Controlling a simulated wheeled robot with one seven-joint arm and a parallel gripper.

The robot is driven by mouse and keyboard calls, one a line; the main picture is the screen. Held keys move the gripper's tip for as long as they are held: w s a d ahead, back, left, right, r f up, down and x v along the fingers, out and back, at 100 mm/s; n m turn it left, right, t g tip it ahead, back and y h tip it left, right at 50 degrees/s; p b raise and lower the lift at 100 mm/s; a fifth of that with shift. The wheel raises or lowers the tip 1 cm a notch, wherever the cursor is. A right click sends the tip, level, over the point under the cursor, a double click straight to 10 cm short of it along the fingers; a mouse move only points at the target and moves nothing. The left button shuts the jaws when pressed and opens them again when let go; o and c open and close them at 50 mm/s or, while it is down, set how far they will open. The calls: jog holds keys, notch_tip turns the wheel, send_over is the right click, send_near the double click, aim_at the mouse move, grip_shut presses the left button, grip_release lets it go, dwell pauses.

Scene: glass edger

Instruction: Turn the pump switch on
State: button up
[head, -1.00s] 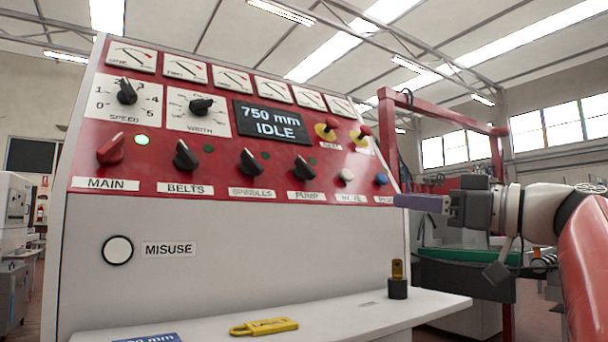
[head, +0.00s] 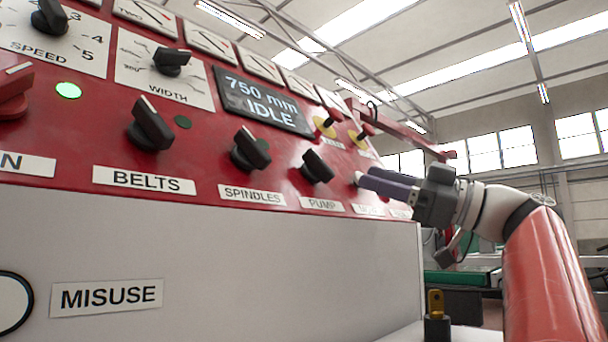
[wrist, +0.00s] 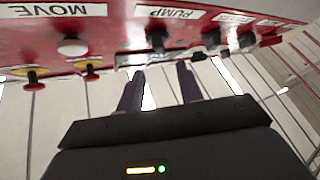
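The pump switch (head: 316,167) is a black rotary knob above the PUMP label (head: 321,204) on the red sloped panel. Its pointer leans to the upper left. It also shows in the wrist view (wrist: 157,39), beside the upside-down PUMP label. My gripper (head: 362,180) is at the right end of the panel, to the right of the pump switch, and partly hides the MOVE button and label. In the wrist view my gripper (wrist: 161,70) has its two purple fingers spread with nothing between them. The pump knob lies beyond the fingertips, roughly in line with the gap, apart from them.
The spindles switch (head: 250,150) and belts switch (head: 150,126) stand left of the pump switch. A green lamp (head: 68,91) glows by the red main switch (head: 12,92). The display (head: 262,104) reads 750 mm IDLE. A padlock-like brass piece (head: 436,302) stands below my gripper.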

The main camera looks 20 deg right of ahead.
aim_at(327, 166)
jog(key=p+x, duration=0.2)
jog(key=x, duration=0.4)
jog(key=shift+w+a+r, duration=0.2)
jog(key=shift+r, duration=0.05)
jog(key=shift+w+a+r, duration=0.1)
jog(key=shift+w+a, duration=0.35)
grip_shut()
